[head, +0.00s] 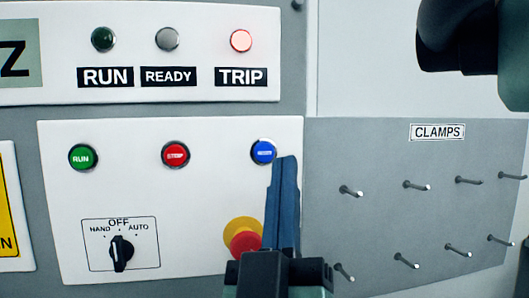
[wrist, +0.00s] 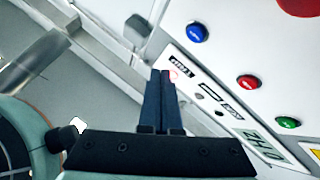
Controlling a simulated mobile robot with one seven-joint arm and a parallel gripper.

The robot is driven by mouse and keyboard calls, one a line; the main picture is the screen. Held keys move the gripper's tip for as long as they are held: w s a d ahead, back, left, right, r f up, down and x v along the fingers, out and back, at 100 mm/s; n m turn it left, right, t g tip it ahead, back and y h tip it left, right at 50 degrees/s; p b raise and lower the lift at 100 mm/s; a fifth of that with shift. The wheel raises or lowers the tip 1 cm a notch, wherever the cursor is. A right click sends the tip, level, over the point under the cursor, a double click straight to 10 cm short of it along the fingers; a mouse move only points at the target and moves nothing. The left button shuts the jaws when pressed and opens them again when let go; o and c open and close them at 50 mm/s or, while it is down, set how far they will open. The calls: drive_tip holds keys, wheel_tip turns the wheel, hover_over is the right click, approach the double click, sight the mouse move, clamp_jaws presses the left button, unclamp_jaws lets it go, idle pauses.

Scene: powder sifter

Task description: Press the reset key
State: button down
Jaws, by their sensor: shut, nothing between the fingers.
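The blue key (head: 263,151), whose small label I cannot read clearly, is at the right of the white button panel (head: 210,200). It also shows in the wrist view (wrist: 196,32) near the top, right of my fingers. My gripper (head: 285,158) is shut and empty, its dark blue fingers pointing upward in the head view. The fingertips overlap the key's lower right edge there. In the wrist view the gripper's fingertips (wrist: 160,72) appear apart from the key, below and left of it. Contact cannot be seen.
The red stop button (head: 175,155) and green run button (head: 83,156) are to the left. A red emergency knob (head: 245,244) on yellow is partly behind my gripper. The TRIP lamp (head: 241,41) glows pale red. Several pegs (head: 351,191) stick out at right.

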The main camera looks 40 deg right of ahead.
sight(270, 144)
drive_tip(key=w+d+b, duration=0.1)
drive_tip(key=w+d, duration=0.2)
drive_tip(key=w, duration=0.2)
drive_tip(key=shift+w+d, duration=0.15)
drive_tip(key=shift+w, duration=0.05)
idle(2.0)
drive_tip(key=shift+w+d, duration=0.2)
drive_tip(key=shift+w, duration=0.1)
drive_tip(key=shift+w+d+b, duration=0.2)
drive_tip(key=shift+w+b, duration=0.15)
drive_tip(key=shift+b, duration=0.15)
idle(0.6)
drive_tip(key=shift+s, duration=0.1)
drive_tip(key=shift+s+a, duration=0.4)
drive_tip(key=shift+s, duration=0.25)
drive_tip(key=shift+a, duration=0.1)
drive_tip(key=shift+s+a+p, duration=0.15)
drive_tip(key=shift+s+a, duration=0.25)
drive_tip(key=shift+s, duration=0.3)
drive_tip(key=shift+s+a+p, duration=0.15)
drive_tip(key=shift+s+a, duration=0.3)
drive_tip(key=shift+s, duration=0.25)
drive_tip(key=shift+s+a+p, duration=0.15)
drive_tip(key=shift+s+a, duration=0.25)
drive_tip(key=shift+s, duration=0.3)
